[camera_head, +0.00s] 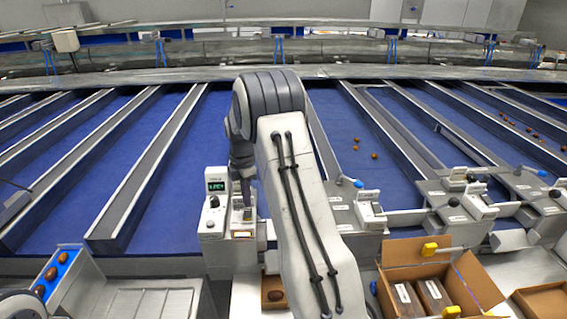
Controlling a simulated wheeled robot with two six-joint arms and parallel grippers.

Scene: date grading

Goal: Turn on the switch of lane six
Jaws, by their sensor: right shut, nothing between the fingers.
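My right gripper (246,203) reaches down in the middle of the head view, its fingers shut and empty. Its tips are at a small pale switch box (242,228) at the near end of a blue lane; I cannot tell whether they touch it. The switch's own position is hidden or too small to read. Just left of it stands a control box (213,219) with a lit green display and a black knob. Similar switch boxes stand to the right, one (370,212) close to my arm. No lane number is legible. My left gripper is not in view.
Blue lanes (64,195) with metal dividers run away from me; a few dates (374,156) lie on them. An open cardboard box (468,285) with packs stands at the lower right. A blue-lined tray (67,257) with dates is at the lower left. My right arm hides the middle.

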